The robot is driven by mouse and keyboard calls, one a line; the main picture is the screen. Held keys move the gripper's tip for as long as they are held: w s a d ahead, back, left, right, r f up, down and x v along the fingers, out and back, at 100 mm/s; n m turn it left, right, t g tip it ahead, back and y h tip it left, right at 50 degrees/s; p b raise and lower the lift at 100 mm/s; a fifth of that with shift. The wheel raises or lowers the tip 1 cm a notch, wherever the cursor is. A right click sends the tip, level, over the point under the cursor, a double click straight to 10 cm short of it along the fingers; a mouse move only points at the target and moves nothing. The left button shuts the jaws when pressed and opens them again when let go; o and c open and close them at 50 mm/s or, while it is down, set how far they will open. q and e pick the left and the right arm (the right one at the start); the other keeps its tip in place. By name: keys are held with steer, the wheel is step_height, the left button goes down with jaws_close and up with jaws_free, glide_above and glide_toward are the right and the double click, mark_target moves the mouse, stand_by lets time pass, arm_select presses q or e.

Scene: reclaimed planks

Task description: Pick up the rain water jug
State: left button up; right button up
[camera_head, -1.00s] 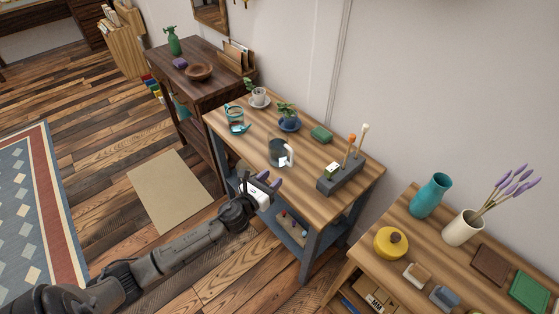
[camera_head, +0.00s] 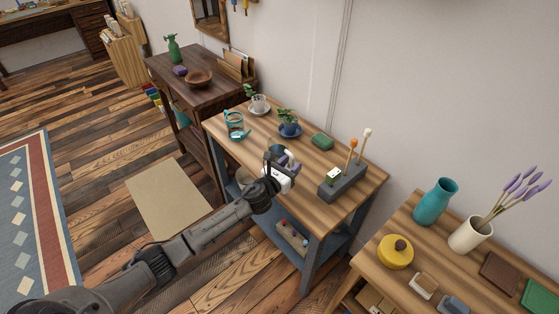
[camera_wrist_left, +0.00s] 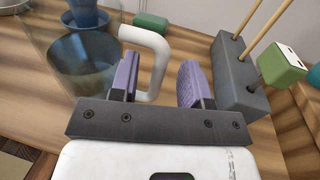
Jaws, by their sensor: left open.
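A clear glass jug (camera_wrist_left: 85,65) with a white handle (camera_wrist_left: 152,62) stands upright on the wooden workbench (camera_head: 318,212). In the head view my left gripper mostly covers this jug, and its pale handle (camera_head: 291,152) shows behind the fingers. My left gripper (camera_head: 282,160) is open at the jug's near side. In the left wrist view its two purple fingers (camera_wrist_left: 160,76) are apart, with the handle appearing in the gap; contact cannot be told. A second glass vessel with teal parts (camera_head: 235,127) stands further left. My right gripper is not in view.
A grey block holder (camera_head: 342,181) with sticks stands close right of the gripper. A blue plant pot (camera_head: 289,129), a white potted cup (camera_head: 258,104) and a green block (camera_head: 322,142) are behind. The bench's front right top is clear.

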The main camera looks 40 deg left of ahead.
arm_select(q)
steer(key=shift+w+a+b, duration=0.15)
steer(key=shift+w+b, duration=0.2)
steer(key=shift+w, duration=1.25)
jaws_close()
steer(key=shift+r, duration=0.1)
